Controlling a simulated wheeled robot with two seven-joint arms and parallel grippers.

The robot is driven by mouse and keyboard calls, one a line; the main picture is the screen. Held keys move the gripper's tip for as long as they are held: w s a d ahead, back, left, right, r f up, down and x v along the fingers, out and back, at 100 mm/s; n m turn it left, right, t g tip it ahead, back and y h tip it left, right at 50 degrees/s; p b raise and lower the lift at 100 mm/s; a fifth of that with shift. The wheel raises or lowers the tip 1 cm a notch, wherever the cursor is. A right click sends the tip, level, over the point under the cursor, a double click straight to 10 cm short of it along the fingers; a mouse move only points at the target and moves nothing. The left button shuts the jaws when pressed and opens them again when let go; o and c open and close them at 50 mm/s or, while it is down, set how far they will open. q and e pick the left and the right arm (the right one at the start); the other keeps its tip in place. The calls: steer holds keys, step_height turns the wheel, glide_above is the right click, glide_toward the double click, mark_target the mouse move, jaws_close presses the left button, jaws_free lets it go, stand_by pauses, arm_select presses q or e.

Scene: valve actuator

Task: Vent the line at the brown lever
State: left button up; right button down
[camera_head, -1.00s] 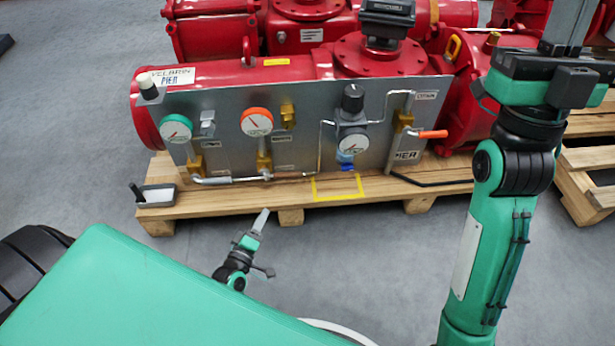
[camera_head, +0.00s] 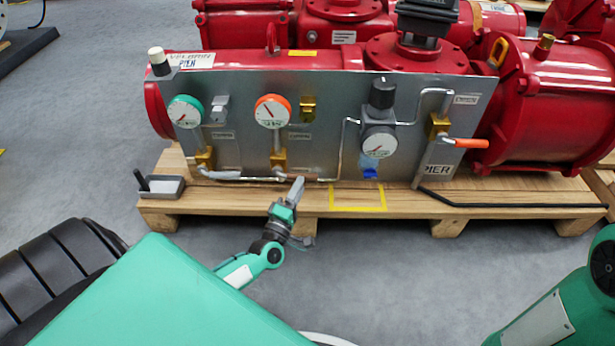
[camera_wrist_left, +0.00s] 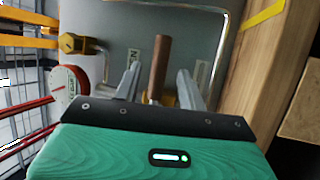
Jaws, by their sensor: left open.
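The brown lever (camera_head: 305,176) is a short bar lying level low on the grey panel (camera_head: 240,150), in line with a silver pipe. My left gripper (camera_head: 296,188) is open just in front of it, its fingers pointing up at the panel. In the left wrist view the brown lever (camera_wrist_left: 160,66) shows between the two spread fingers of the left gripper (camera_wrist_left: 160,88). I cannot tell whether a finger touches it. My right gripper is out of view; only part of my right arm shows at the lower right.
An orange lever (camera_head: 467,143) sits at the panel's right end. A green-rimmed gauge (camera_head: 185,111), an orange-rimmed gauge (camera_head: 272,111) and a regulator gauge (camera_head: 379,141) are on the panel. A grey tray (camera_head: 160,188) and a yellow outlined square (camera_head: 358,207) are on the wooden pallet (camera_head: 470,212).

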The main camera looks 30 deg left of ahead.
arm_select(q)
steer(key=b+x, duration=0.1)
steer(key=x, duration=0.5)
steer(key=shift+w+b, duration=0.15)
steer(key=shift+b, duration=0.25)
steer(key=shift+a, duration=0.1)
jaws_close()
